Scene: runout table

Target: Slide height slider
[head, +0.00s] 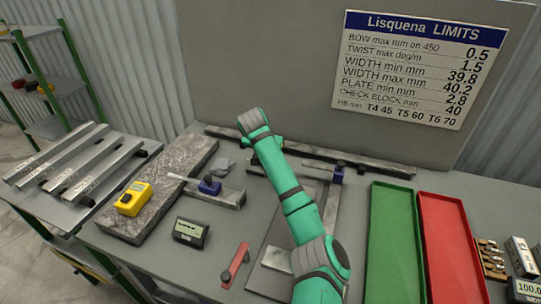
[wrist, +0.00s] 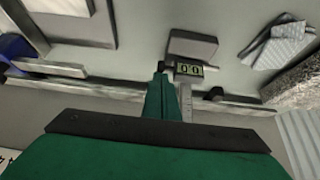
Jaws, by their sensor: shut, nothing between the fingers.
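In the wrist view a small dark slider with a lit display (wrist: 188,70) sits on a pale graduated upright scale (wrist: 185,96). I take it to be the height slider. A grey block (wrist: 193,46) shows just beyond it, apparently its base. My gripper (wrist: 162,70) is shut and empty, its fingertips just left of the display. I cannot tell whether they touch the slider. In the head view my green arm reaches to the back of the table, and its wrist hides the fingertips and most of the gauge.
A long dark rail (head: 330,161) runs along the table's back, below a panel with a limits sign (head: 414,68). A grey cloth (head: 225,165), a blue-clamped bar (head: 222,195) and a granite slab (head: 180,180) lie left. Green (head: 396,250) and red trays (head: 449,250) lie right.

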